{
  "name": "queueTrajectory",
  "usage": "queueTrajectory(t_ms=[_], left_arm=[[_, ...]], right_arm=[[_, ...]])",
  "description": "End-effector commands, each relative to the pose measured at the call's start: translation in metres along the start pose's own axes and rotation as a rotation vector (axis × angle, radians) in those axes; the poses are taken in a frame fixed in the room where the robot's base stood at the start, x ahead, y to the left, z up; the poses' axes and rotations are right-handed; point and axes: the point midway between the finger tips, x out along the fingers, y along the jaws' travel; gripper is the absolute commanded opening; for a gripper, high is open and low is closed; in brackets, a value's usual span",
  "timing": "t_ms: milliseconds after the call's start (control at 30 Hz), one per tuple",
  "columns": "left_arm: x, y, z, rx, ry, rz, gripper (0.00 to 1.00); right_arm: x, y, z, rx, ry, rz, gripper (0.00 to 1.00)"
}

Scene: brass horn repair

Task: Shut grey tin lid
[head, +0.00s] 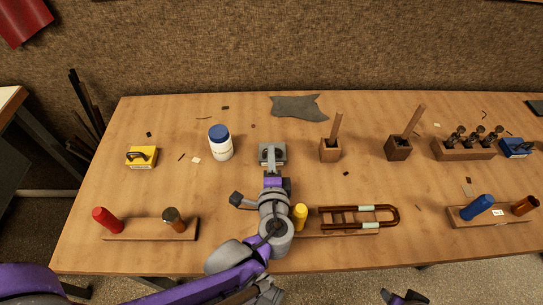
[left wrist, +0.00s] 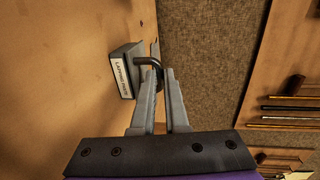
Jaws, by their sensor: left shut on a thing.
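The grey tin (head: 266,160) stands near the middle of the table. In the left wrist view the tin (left wrist: 126,72) shows a white label reading lapping paste and a dark bent handle (left wrist: 147,61). My left gripper (head: 272,168) reaches it from the front; in the left wrist view its fingers (left wrist: 159,76) are closed on the handle. The fingers and arm hide part of the tin, and I cannot tell the lid's exact angle.
A white jar with blue cap (head: 221,146) stands left of the tin, a yellow tin (head: 142,156) further left. A wooden block (head: 330,152) is to the right. A yellow-handled tool (head: 300,216) and brass slide (head: 350,217) lie near my left arm. A grey cloth (head: 298,107) lies behind.

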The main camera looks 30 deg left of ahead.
Motion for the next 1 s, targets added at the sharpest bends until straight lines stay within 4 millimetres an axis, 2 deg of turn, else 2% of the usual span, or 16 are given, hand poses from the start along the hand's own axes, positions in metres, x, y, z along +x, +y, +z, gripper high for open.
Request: queueTrajectory(t_ms=[100,133,300,667,767,1000], left_arm=[[0.0,0.001,0.001,-0.002,-0.003,0.002,0.0],[0.0,0.001,0.001,-0.002,-0.003,0.003,0.14],[0.0,0.001,0.001,-0.001,-0.002,0.002,0.42],[-0.001,-0.005,0.0,-0.001,-0.001,0.002,0.42],[-0.004,-0.019,0.001,-0.001,-0.001,0.001,0.42],[-0.012,-0.066,0.001,-0.001,-0.001,0.001,0.42]], right_arm=[[0.0,0.0,0.0,0.0,0.0,0.0,0.5],[0.0,0.0,0.0,0.0,0.0,0.0,0.5],[0.0,0.0,0.0,0.0,0.0,0.0,0.5],[-0.003,0.0,-0.001,0.0,0.001,0.0,0.5],[-0.011,0.0,-0.005,0.0,0.004,0.0,0.5],[-0.035,0.0,-0.016,0.0,0.013,0.0,0.5]])
